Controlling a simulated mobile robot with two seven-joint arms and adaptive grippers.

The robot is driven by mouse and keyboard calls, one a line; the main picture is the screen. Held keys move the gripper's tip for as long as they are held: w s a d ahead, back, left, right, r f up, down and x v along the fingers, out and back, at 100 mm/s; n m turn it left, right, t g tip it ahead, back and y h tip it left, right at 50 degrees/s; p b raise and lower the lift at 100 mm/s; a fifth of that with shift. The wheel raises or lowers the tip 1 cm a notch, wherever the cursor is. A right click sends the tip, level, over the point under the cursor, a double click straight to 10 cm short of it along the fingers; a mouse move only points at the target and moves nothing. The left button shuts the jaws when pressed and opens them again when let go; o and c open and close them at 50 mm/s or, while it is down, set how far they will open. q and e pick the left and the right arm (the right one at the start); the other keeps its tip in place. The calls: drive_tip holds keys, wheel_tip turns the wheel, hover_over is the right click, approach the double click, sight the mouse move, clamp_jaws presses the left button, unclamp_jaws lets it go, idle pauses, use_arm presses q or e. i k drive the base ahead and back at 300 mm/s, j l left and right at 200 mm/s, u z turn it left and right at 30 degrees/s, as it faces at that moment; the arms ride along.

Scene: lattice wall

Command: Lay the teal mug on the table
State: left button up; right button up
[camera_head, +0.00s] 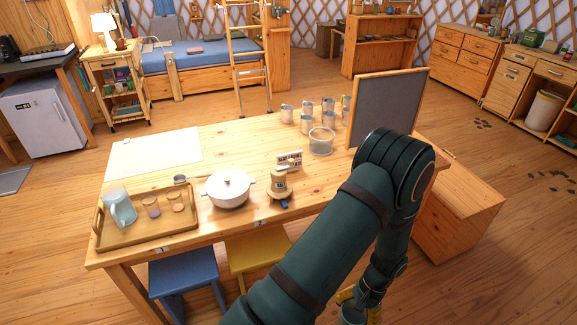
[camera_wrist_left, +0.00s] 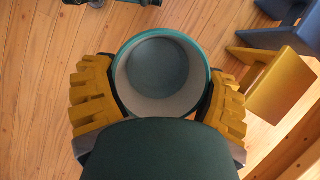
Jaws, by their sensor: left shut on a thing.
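The teal mug (camera_wrist_left: 160,68) is in my left gripper, with its round open mouth and pale inside facing the left wrist camera. My left gripper (camera_wrist_left: 163,98) is shut on it, with a yellow finger at either side of the mug. They are over the wooden floor, beside a yellow stool. In the head view my arm reaches over the table's right part and bends down; the gripper's yellow fingers (camera_head: 358,303) show at the bottom, largely hidden. The wooden table (camera_head: 245,145) stands in front of me. My right gripper is not in view.
On the table are a tray (camera_head: 150,238) with a pitcher and glasses, a white pot (camera_head: 229,190), a small grinder-like item (camera_head: 279,186), a glass bowl (camera_head: 321,141), several tins and an upright dark board (camera_head: 385,107). A pale mat (camera_head: 152,152) lies back left. Stools stand in front.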

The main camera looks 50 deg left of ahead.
sight(287, 151)
drive_tip(key=i+l+u, duration=0.15)
drive_tip(key=i+u, duration=0.3)
drive_tip(key=i, duration=0.15)
drive_tip(key=i+l+u, duration=0.4)
drive_tip(key=i, duration=0.15)
drive_tip(key=i+l+u, duration=0.45)
drive_tip(key=i, duration=0.05)
